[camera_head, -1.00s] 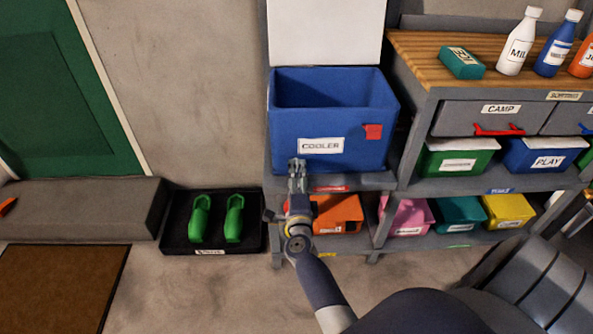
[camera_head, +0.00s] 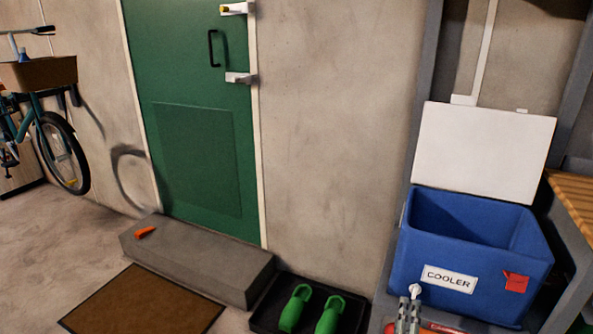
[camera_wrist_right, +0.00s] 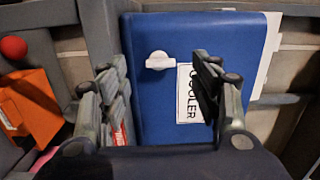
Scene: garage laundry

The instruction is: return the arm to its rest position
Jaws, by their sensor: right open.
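My right gripper (camera_head: 408,314) shows at the bottom edge of the head view, in front of the lower left of the blue cooler (camera_head: 470,240). In the right wrist view its two fingers (camera_wrist_right: 160,80) stand apart with nothing held between them. The cooler's blue front (camera_wrist_right: 180,105), with its label and a white knob (camera_wrist_right: 159,60), lies beyond the fingers. Most of my right arm is cut off by the bottom of the head view. My left gripper is in neither view.
The cooler's white lid (camera_head: 482,155) stands open. Green shoes (camera_head: 328,314) sit in a black tray (camera_head: 262,318) left of it. A grey step (camera_head: 195,262) with an orange object (camera_head: 145,232) lies before the green door (camera_head: 190,100). An orange bin (camera_wrist_right: 33,105) is at the wrist view's left.

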